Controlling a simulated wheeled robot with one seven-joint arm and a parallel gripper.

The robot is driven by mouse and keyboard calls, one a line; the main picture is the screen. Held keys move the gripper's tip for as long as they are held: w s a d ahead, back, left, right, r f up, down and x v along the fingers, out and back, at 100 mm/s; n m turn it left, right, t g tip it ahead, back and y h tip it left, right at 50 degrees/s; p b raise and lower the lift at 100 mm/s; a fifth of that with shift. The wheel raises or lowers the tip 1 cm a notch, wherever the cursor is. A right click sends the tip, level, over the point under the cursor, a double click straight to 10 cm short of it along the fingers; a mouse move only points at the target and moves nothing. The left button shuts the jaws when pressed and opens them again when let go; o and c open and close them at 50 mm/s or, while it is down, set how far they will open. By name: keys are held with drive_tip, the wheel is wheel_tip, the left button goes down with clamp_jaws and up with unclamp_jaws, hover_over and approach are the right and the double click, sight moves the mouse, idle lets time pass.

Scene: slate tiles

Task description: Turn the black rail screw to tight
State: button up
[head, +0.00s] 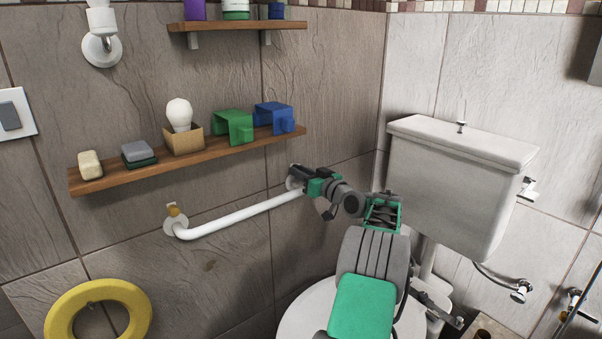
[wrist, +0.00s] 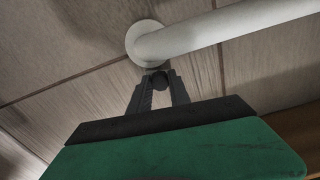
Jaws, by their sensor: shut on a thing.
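The white grab rail (head: 240,216) is fixed to the tiled wall by a round flange at each end. My gripper (head: 297,173) reaches its right end, beside the right flange (head: 291,184). In the wrist view, the two fingers of my gripper (wrist: 158,85) are closed on the dark head of the black rail screw (wrist: 159,79), at the edge of the white flange (wrist: 146,40). The fingers hide much of the screw, and its turn angle cannot be read. A brass-coloured screw (head: 173,209) shows at the left flange.
A wooden shelf (head: 200,158) above the rail holds soap, a bulb in a box, and green and blue holders. A toilet cistern (head: 448,190) stands right of my arm, the toilet lid (head: 300,318) below it. A yellow ring (head: 62,318) is at lower left.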

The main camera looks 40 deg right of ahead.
clamp_jaws()
drive_tip(key=shift+m+p, duration=0.3)
drive_tip(key=m+p, duration=0.2)
drive_tip(key=shift+r+m, duration=0.15)
drive_tip(key=shift+m, duration=0.15)
drive_tip(key=m+p, duration=0.6)
drive_tip(key=m, duration=0.2)
drive_tip(key=shift+a+p, duration=0.1)
drive_tip(key=shift+p, duration=0.2)
drive_tip(key=shift+m+p, duration=1)
drive_tip(key=shift+m, duration=0.6)
